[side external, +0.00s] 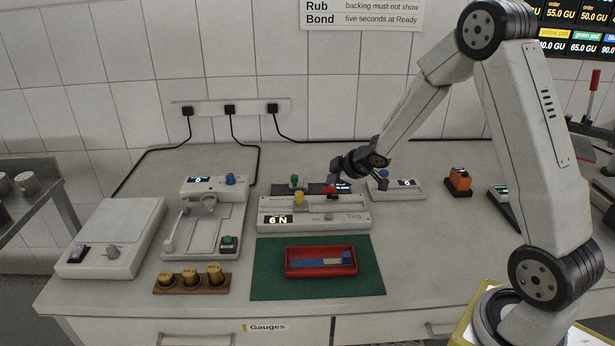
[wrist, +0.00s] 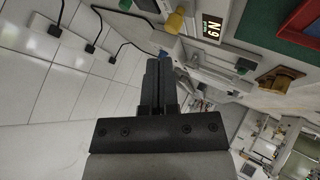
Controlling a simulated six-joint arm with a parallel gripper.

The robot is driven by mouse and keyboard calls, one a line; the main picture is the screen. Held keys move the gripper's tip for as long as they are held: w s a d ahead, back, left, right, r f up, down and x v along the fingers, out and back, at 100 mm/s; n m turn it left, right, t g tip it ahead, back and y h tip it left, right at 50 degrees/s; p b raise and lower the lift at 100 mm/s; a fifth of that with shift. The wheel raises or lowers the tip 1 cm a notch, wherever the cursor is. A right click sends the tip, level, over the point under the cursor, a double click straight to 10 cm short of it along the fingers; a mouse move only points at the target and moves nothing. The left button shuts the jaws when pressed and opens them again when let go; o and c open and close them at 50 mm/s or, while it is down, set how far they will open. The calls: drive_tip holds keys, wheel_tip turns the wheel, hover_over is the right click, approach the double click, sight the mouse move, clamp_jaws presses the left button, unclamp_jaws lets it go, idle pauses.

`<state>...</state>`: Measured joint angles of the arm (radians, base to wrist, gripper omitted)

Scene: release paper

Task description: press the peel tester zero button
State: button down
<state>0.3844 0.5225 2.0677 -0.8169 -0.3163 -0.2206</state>
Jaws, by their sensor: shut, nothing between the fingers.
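The long white unit (side external: 275,226) with a "6 N" display, which I take as the peel tester, stands mid-bench behind the green mat. I cannot tell which part is the zero button. In the wrist view its display (wrist: 212,28) and yellow knob (wrist: 175,20) show at upper right. My gripper (wrist: 159,62) is shut and empty. In the side view my gripper (side external: 337,186) is above the rear of the unit, its fingertips hard to make out; contact cannot be told.
A red tray (side external: 290,270) lies on the green mat (side external: 267,287). Left are a white unit with a blue knob (side external: 230,179) and several brass weights (side external: 191,279). Another blue-knobbed unit (side external: 405,190) and an orange device (side external: 459,180) stand right. Cables run along the back.

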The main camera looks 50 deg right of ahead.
sight(332, 216)
drive_tip(key=shift+f, duration=0.1)
idle(0.4)
drive_tip(key=shift+f, duration=4.3)
drive_tip(key=shift+f, duration=1)
drive_tip(key=shift+r, duration=1)
drive_tip(key=shift+r, duration=0.1)
drive_tip(key=shift+r, duration=2.4)
